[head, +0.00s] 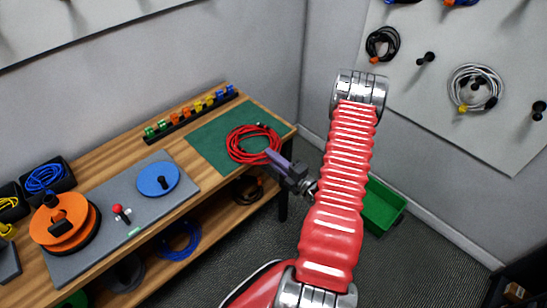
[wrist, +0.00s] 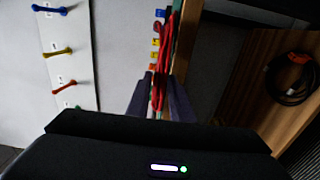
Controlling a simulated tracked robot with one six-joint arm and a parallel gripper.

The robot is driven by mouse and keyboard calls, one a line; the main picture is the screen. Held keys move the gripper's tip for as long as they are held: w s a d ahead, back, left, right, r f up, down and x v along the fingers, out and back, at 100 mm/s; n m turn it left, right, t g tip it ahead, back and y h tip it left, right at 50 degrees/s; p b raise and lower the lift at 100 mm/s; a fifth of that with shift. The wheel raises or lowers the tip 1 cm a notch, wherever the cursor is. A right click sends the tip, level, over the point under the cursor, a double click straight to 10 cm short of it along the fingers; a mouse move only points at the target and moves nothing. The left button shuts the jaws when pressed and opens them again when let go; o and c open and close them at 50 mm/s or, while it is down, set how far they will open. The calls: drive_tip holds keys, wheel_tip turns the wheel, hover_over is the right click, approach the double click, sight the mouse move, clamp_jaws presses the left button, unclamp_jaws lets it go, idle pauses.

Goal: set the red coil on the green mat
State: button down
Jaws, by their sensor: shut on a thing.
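The red coil (head: 246,146) shows over the green mat (head: 208,142) at the far right end of the wooden bench in the head view. My gripper (head: 273,157) reaches in from the right and is shut on the coil's near right edge. In the wrist view the red coil (wrist: 165,58) stands edge-on between the two fingers of my gripper (wrist: 158,88). I cannot tell whether the coil touches the mat or hangs just above it.
A rack of coloured pieces (head: 190,113) stands behind the mat. A grey board (head: 105,240) with a blue disc (head: 158,180), a red-knobbed lever (head: 120,213) and an orange reel (head: 60,225) lies to the left. A black coil (head: 247,192) sits below. A green bin (head: 384,207) stands on the floor.

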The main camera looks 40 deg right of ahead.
drive_tip(key=c, duration=1.6)
unclamp_jaws()
drive_tip(key=shift+o, duration=0.2)
drive_tip(key=s, duration=1.2)
drive_tip(key=shift+d, duration=0.2)
drive_tip(key=shift+w+f, duration=0.1)
